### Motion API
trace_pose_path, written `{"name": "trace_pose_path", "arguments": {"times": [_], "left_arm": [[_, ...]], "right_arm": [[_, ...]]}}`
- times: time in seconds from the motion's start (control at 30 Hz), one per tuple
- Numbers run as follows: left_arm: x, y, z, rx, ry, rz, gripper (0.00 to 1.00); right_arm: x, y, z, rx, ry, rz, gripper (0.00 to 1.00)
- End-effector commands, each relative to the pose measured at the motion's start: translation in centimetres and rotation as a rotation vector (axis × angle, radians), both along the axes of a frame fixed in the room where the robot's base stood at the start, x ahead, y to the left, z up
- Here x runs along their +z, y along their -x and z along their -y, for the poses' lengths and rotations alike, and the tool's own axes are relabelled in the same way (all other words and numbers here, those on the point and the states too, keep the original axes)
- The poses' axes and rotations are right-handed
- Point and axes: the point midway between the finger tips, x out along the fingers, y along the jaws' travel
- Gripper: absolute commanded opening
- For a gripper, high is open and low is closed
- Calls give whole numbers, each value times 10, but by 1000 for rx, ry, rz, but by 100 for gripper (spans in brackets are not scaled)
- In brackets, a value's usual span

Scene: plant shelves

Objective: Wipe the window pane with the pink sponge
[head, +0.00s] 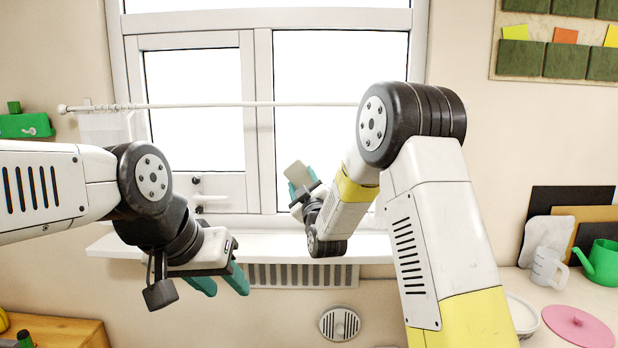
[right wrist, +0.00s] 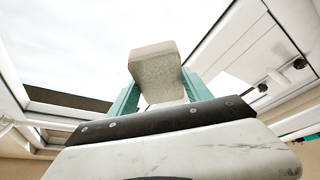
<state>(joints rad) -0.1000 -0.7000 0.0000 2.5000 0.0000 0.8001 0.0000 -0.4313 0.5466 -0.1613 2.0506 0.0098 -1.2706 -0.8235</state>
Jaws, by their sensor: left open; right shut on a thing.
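The window has a left pane (head: 195,90) in its own sash and a right pane (head: 330,65). My right gripper (head: 301,180) is raised in front of the lower left of the right pane. It is shut on a pale beige-grey block, the sponge (right wrist: 156,72), held between teal fingers (right wrist: 160,95); no pink shows on it. In the head view the sponge (head: 297,173) is small and partly covered. I cannot tell whether it touches the glass. My left gripper (head: 222,284) is open and empty, pointing down in front of the sill.
A white rod (head: 220,105) crosses the window. Handles (head: 208,197) stick out at the left sash. The sill (head: 275,246) runs below, over a vent grille (head: 300,275). At right, a counter holds a pink disc (head: 580,328), a measuring jug (head: 546,268) and a green watering can (head: 602,262).

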Motion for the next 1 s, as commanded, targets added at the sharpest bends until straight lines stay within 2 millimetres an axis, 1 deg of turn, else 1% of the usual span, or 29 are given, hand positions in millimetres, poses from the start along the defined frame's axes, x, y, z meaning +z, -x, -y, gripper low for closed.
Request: {"name": "trace_pose_path", "arguments": {"times": [0.07,0.2,0.27,0.47,0.8,1.0], "left_arm": [[0,0,0,0,0,0,42],[0,0,0,0,0,0,42],[0,0,0,0,0,0,42],[0,0,0,0,0,0,42],[0,0,0,0,0,0,42],[0,0,0,0,0,0,42]], "right_arm": [[5,-1,-3,0,-1,3,13],[24,-7,-13,-2,-1,6,13],[29,-10,-16,-3,-1,4,13],[29,-22,-15,-6,0,3,13],[29,-57,-16,-5,0,2,13],[28,-68,-15,-5,0,2,13]]}}
